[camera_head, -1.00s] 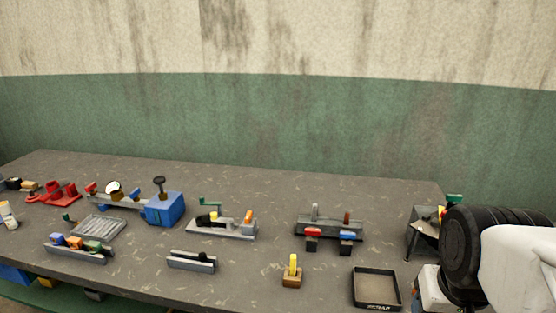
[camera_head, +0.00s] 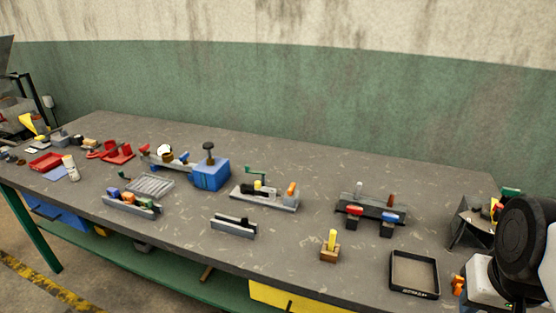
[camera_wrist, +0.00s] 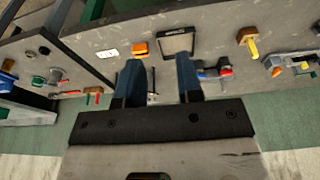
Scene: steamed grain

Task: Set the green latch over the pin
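A grey fixture (camera_head: 265,201) on the bench has a green crank-shaped piece (camera_head: 256,171), a yellow block and an orange handle. Another green part (camera_head: 510,192) shows at the far right, partly hidden by my arm. In the wrist view, small red and green levers (camera_wrist: 93,92) stand at the left, beside a teal lever (camera_wrist: 52,76). I cannot tell which green part is the latch, and I cannot make out its pin. My gripper (camera_wrist: 160,78) is open and empty, its two blue fingers wide apart above the bench. Its fingers are not visible in the head view.
A black scrap tray (camera_head: 415,288) lies near the front edge. A fixture with red and blue handles (camera_head: 370,211) stands behind it. A yellow peg on a wooden block (camera_head: 331,246) and a grey rail (camera_head: 233,228) stand left of it. A blue box (camera_head: 211,175) is farther left.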

